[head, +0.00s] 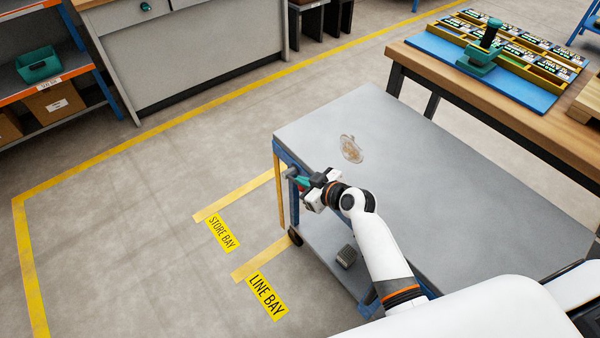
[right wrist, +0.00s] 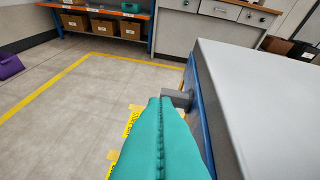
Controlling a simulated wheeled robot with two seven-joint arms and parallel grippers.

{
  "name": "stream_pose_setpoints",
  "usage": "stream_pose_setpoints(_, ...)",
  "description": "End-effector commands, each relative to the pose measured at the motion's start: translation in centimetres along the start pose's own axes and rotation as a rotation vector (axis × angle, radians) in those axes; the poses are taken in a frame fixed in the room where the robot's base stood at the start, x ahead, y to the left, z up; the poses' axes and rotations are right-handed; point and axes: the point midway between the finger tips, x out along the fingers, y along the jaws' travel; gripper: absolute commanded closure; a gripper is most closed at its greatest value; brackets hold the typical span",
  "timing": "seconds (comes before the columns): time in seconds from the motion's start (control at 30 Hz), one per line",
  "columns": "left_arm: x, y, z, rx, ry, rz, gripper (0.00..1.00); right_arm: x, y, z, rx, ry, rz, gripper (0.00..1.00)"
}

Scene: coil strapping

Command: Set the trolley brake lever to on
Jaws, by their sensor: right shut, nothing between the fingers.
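The trolley (head: 450,180) has a grey top and a blue frame, and its left end carries my right gripper's work area. My right gripper (head: 299,181) is at that end, with its teal fingers shut and empty. In the right wrist view the fingers (right wrist: 160,102) point forward along the trolley's blue side (right wrist: 196,95). A grey block-like part (right wrist: 178,97), perhaps the brake lever, sticks out from that side right by the fingertips. I cannot tell whether they touch or which way the lever is set. My left gripper is out of view.
A small translucent brownish item (head: 351,149) lies on the trolley top, and a dark block (head: 346,256) on its lower shelf. Yellow floor labels, STORE BAY (head: 222,233) and LINE BAY (head: 266,297), lie to the left. A wooden workbench (head: 500,100) stands behind right. Floor to the left is clear.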

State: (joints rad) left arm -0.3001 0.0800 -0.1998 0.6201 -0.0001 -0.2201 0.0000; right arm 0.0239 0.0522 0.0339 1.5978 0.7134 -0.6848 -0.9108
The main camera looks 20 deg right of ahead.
Motion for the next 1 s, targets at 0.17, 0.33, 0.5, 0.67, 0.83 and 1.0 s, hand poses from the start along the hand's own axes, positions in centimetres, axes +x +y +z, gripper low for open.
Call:
stream_pose_setpoints(0.17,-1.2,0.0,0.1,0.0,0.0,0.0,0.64,-0.2,-0.2,1.6,-0.002,-0.002,-0.002,1.0)
stream_pose_setpoints(0.33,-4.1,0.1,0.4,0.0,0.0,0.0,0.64,-0.4,-0.5,5.2,-0.001,0.0,-0.004,1.0)
stream_pose_setpoints(0.5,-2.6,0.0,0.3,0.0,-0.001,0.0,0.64,-4.2,-0.1,2.3,-0.002,0.005,-0.005,1.0)
stream_pose_setpoints(0.67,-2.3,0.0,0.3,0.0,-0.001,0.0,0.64,-7.2,0.1,1.5,-0.002,0.003,-0.004,1.0)
stream_pose_setpoints(0.83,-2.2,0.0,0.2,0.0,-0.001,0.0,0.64,-9.0,0.2,1.1,0.001,0.002,-0.004,1.0)
stream_pose_setpoints(1.0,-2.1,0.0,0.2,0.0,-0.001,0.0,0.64,-9.6,0.2,1.0,0.002,0.001,-0.004,1.0)
